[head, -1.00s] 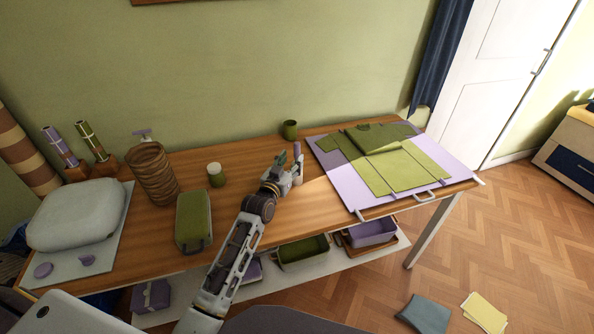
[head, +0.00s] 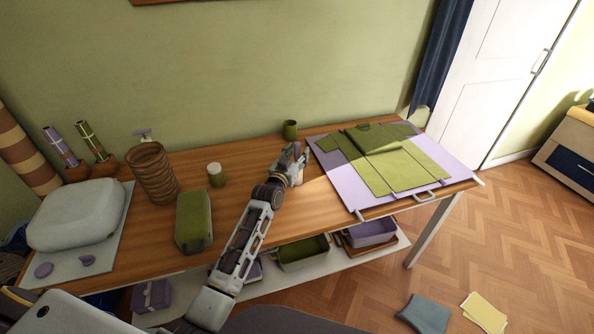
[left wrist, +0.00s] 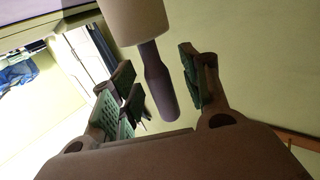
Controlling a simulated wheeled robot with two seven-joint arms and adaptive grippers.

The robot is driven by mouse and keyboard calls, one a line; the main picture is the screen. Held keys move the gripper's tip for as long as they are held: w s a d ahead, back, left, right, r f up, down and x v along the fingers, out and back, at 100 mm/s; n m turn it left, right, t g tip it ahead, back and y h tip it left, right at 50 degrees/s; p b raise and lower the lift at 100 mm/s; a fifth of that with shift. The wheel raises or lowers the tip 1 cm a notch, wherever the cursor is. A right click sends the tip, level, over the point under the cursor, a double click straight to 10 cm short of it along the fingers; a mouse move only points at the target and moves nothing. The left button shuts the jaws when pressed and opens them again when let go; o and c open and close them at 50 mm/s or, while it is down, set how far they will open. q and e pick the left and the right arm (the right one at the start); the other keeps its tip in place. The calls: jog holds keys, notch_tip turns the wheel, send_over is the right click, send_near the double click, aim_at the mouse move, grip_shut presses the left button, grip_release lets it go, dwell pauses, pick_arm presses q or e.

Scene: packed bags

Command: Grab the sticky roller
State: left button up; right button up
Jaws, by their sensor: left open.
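The sticky roller, with a beige cylinder (left wrist: 135,18) and a dark purple handle (left wrist: 158,85), shows in the left wrist view. Its handle lies between the two fingers of my left gripper (left wrist: 155,88), with a visible gap on the right. The left gripper is open and not closed on it. In the head view, the left gripper (head: 297,155) is over the table's middle, just left of the purple mat, and mostly hides the roller. My right gripper is not in view.
A green shirt (head: 390,160) lies on the purple mat (head: 345,188). A pale bag (head: 75,215) sits left.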

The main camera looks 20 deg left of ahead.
pick_arm(q)
jog(key=shift+w, duration=0.1)
dwell(0.4)
grip_shut()
